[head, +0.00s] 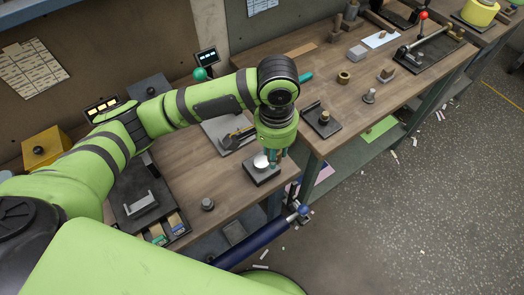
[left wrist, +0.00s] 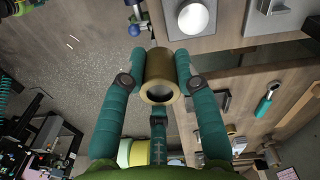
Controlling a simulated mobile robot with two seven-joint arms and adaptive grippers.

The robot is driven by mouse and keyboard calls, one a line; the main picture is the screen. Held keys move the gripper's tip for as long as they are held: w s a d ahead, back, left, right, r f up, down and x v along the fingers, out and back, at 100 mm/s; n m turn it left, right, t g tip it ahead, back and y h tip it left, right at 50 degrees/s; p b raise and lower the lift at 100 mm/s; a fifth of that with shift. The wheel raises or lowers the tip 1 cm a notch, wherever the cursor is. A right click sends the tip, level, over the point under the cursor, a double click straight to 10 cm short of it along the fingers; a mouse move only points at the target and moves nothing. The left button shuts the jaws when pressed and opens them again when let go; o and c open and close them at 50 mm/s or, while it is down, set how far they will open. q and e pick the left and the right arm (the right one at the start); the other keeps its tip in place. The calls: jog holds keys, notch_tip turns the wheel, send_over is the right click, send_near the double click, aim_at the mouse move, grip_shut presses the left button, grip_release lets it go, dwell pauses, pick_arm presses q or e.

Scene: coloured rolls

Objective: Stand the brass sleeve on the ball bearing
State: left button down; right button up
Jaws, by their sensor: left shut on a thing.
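My left gripper (head: 275,158) reaches down over the front edge of the near bench. In the left wrist view its teal fingers (left wrist: 160,70) are shut on the sides of the brass sleeve (left wrist: 159,91), whose open end faces the camera. The sleeve is hidden in the head view. Beside the gripper, a pale round piece (head: 261,161) sits on a dark square block; it also shows in the left wrist view (left wrist: 193,17), apart from the sleeve. A brass-coloured ring (head: 343,77) lies on the far bench. I cannot tell for certain which is the ball bearing.
A grey plate with a dark tool (head: 236,137) lies behind the gripper. A small grey cylinder (head: 207,205) stands near the front edge. A dark plate with a post (head: 321,122) and a flanged metal piece (head: 369,96) stand on the far bench. A blue bar (head: 262,238) juts out in front.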

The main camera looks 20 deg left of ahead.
aim_at(261, 161)
pick_arm(q)
jog(key=a+f, duration=0.1)
jog(key=w+a, duration=0.1)
jog(key=w+a+f, duration=0.1)
jog(key=shift+w+a+f+p, duration=0.2)
jog(key=shift+a+f+p, duration=0.15)
jog(key=shift+a+p, duration=0.05)
jog(key=shift+w+a+f, duration=0.1)
jog(key=shift+f, duration=0.4)
notch_tip(261, 161, down, 2)
jog(key=shift+f+p, duration=0.2)
jog(key=shift+p, duration=0.35)
jog(key=shift+f, duration=0.5)
pick_arm(e)
jog(key=shift+w+d+r, duration=0.3)
jog(key=shift+w+r, duration=0.05)
jog(key=shift+r, duration=0.2)
jog(key=shift+w+d+r, duration=0.25)
jog(key=shift+w+r, duration=0.1)
jog(key=shift+r, duration=0.2)
pick_arm(q)
jog(key=c, duration=0.9)
grip_release()
jog(key=shift+f, duration=0.1)
pick_arm(e)
jog(key=shift+s, duration=0.1)
